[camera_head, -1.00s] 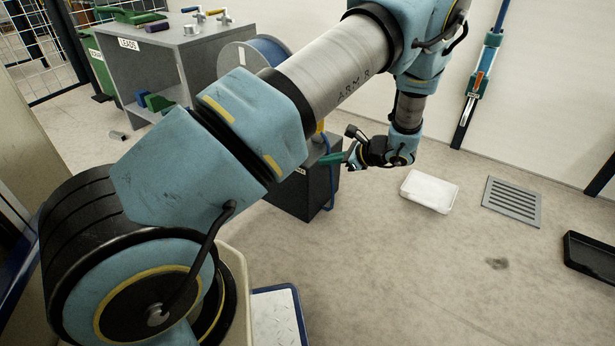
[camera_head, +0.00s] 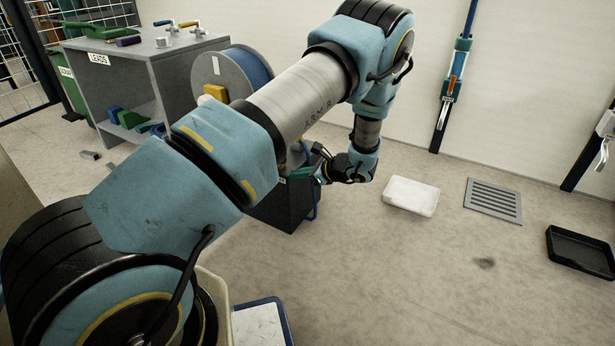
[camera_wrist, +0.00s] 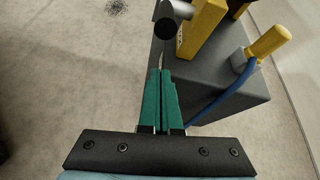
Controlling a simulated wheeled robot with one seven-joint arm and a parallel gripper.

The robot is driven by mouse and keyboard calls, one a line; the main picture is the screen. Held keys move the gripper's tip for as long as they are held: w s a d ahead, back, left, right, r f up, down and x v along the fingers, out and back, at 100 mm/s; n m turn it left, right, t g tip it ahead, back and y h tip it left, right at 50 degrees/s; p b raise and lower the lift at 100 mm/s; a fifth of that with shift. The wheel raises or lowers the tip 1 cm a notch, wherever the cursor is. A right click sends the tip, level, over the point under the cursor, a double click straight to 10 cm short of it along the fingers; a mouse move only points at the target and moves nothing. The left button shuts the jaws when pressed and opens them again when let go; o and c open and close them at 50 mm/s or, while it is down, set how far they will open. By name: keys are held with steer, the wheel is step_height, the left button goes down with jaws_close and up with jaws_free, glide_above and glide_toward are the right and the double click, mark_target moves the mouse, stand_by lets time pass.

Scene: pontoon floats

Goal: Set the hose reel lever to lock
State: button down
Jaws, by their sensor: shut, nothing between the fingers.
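The hose reel shows a blue drum with grey flanges (camera_head: 233,72) in the head view, partly behind my arm. Its dark grey base box (camera_head: 285,206) stands on the floor below; the box also fills the upper right of the wrist view (camera_wrist: 232,95). In the wrist view a dark round bar with a grey end (camera_wrist: 173,20), seemingly the lever, lies just beyond my fingertips, beside a yellow bracket (camera_wrist: 205,28). My gripper (camera_wrist: 161,72) has its teal fingers together and empty, over the box edge. Whether they touch the bar is unclear. The lever is not clear in the head view.
A yellow nozzle (camera_wrist: 270,42) with a blue hose (camera_wrist: 228,97) sits right of the bracket. A grey LEADS cabinet (camera_head: 85,75) stands at left.

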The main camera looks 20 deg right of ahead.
steer(key=shift+w+a+r+b, duration=0.4)
steer(key=shift+w+a+r, duration=0.2)
steer(key=shift+a, duration=0.1)
steer(key=shift+w+a+r+b, duration=0.45)
steer(key=shift+a+r, duration=0.15)
steer(key=shift+a, duration=0.1)
